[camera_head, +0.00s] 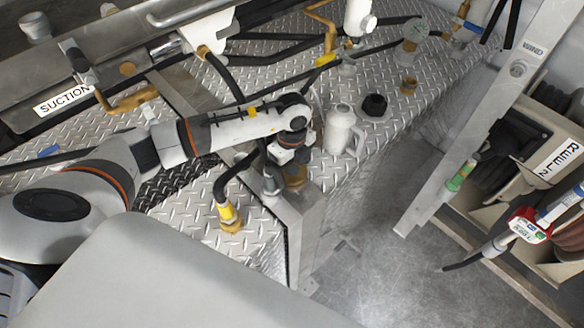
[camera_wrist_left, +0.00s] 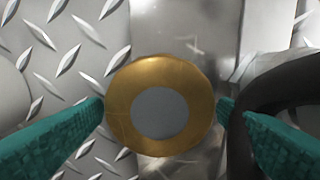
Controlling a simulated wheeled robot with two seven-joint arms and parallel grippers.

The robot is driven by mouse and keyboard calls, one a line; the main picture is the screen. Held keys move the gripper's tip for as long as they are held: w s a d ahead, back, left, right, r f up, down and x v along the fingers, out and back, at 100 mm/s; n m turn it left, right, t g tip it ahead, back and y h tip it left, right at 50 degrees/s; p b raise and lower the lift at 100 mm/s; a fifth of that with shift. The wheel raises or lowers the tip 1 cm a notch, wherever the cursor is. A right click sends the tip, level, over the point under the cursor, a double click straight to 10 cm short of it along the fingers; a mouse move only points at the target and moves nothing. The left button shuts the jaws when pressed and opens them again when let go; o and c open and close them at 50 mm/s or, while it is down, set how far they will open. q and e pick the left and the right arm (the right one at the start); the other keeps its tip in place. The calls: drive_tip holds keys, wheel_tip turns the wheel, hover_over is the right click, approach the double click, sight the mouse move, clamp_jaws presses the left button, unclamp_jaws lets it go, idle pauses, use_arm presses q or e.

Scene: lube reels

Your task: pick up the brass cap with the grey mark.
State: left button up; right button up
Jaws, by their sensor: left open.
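The brass cap with the grey mark (camera_wrist_left: 122,108) is a round gold disc with a grey circle at its centre, in the middle of the left wrist view. In the head view the brass cap (camera_head: 295,184) shows partly under my left gripper (camera_head: 290,160), beside a metal post. My left gripper's teal fingers are open, one on each side of the cap in the wrist view. I cannot tell whether they touch it. My right gripper is not in view.
A white jug (camera_head: 340,130) and a black cap (camera_head: 375,105) stand right of the gripper on the diamond-plate deck (camera_head: 270,75). A black hose with a yellow fitting (camera_head: 228,213) lies to the left. A black curved hose (camera_wrist_left: 240,120) passes close to the right finger.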

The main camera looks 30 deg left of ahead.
use_arm(q)
drive_tip(key=shift+f, duration=0.15)
drive_tip(key=shift+c, duration=0.3)
drive_tip(key=c, duration=0.6)
drive_tip(key=shift+c, duration=0.7)
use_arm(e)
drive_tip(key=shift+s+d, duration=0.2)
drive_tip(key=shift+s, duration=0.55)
